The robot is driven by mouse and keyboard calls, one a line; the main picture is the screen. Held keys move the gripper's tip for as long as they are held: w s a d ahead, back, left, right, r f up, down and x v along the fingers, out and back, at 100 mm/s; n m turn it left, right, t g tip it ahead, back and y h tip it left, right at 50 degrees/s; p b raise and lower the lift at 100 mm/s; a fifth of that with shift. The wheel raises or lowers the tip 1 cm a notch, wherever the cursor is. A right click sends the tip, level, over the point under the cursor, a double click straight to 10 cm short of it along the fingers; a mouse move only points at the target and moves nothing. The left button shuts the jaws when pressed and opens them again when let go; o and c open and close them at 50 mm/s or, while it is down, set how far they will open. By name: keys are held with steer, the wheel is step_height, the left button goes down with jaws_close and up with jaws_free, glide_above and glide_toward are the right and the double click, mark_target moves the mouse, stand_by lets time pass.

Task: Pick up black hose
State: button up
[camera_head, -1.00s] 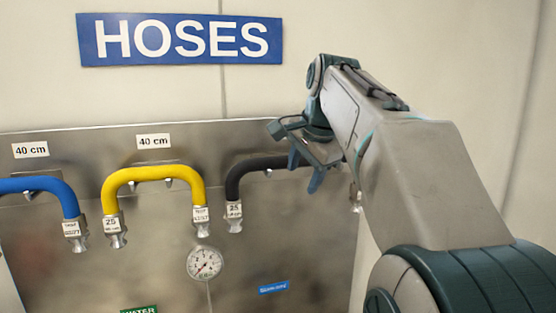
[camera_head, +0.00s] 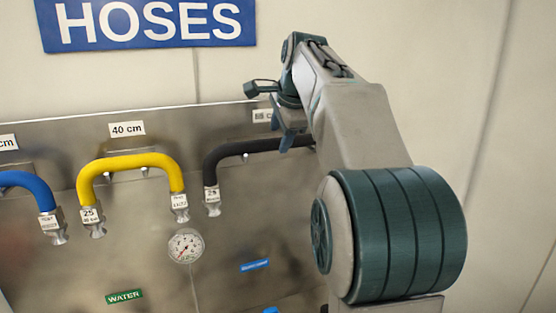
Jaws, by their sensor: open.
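The black hose (camera_head: 236,150) hangs on the metal panel, right of the yellow hose. Its left end runs down to a metal coupling (camera_head: 212,207) with a small white label. Its right part is hidden behind my arm. My gripper (camera_head: 287,138) is at the upper right of the panel, in front of the black hose's right part in the picture. It is open. I cannot tell whether it touches the hose.
A yellow hose (camera_head: 130,161) and a blue hose (camera_head: 28,183) hang to the left on the same panel (camera_head: 110,240). A pressure gauge (camera_head: 186,246) sits below. A blue HOSES sign (camera_head: 150,22) is above. The wall at right is bare.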

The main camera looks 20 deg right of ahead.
mark_target(277, 139)
steer(key=p+x, duration=0.1)
steer(key=x, duration=0.4)
steer(key=shift+w+d, duration=0.1)
steer(key=shift+w, duration=0.15)
steer(key=c, duration=1)
steer(key=shift+r, duration=0.1)
jaws_close()
steer(key=shift+r, duration=0.15)
